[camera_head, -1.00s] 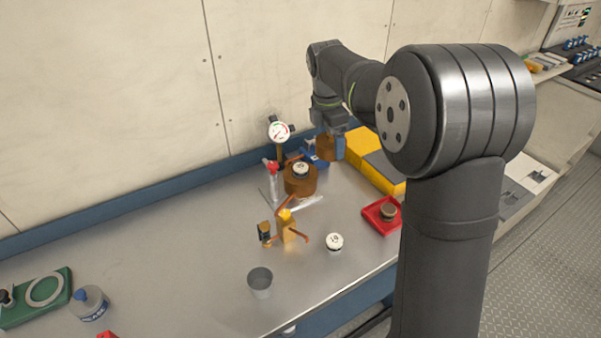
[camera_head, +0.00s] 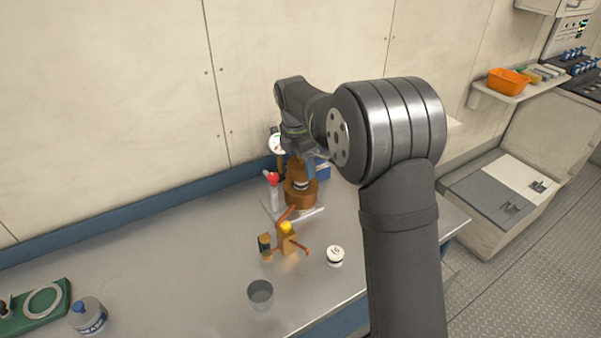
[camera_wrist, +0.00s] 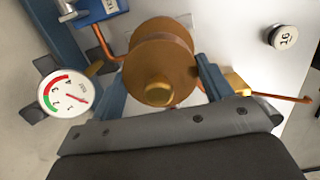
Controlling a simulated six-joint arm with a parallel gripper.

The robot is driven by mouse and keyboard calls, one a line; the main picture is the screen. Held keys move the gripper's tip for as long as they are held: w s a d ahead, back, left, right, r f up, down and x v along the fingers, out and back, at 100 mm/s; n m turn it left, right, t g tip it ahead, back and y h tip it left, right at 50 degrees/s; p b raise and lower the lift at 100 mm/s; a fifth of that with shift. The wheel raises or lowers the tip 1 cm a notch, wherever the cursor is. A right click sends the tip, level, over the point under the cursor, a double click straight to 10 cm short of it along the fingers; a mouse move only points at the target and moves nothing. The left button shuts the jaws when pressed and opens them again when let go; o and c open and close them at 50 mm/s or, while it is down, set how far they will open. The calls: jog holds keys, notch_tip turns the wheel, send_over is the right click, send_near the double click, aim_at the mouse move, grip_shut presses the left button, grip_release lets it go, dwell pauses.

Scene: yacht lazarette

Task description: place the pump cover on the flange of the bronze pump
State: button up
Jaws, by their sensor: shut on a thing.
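My gripper (camera_head: 298,160) is shut on the bronze pump cover (camera_head: 296,170), holding it above the bronze pump. In the wrist view my two blue fingers (camera_wrist: 163,85) grip the round cover (camera_wrist: 158,60) from both sides, with its brass knob (camera_wrist: 158,89) facing the camera. The bronze pump (camera_head: 301,196) stands on the bench toward the wall, directly below. A pale round piece (camera_head: 300,184) shows at its top under the cover. The cover hides most of the flange in the wrist view; I cannot tell whether they touch.
A gauge (camera_head: 277,144) and a red-topped bottle (camera_head: 272,181) stand close left of the pump, a blue box (camera_head: 322,171) behind right. In front are a brass valve (camera_head: 287,237), a white-topped disc (camera_head: 335,255) and a grey cup (camera_head: 260,293). The left bench middle is clear.

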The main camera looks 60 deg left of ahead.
aim_at(299, 164)
jog(key=shift+f, duration=2)
jog(key=shift+f, duration=0.1)
jog(key=o, duration=1.1)
jog(key=shift+f, duration=0.1)
jog(key=r, duration=0.4)
jog(key=s+r, duration=0.1)
jog(key=r, duration=0.7)
jog(key=shift+s+r, duration=0.15)
jog(key=shift+s, duration=0.1)
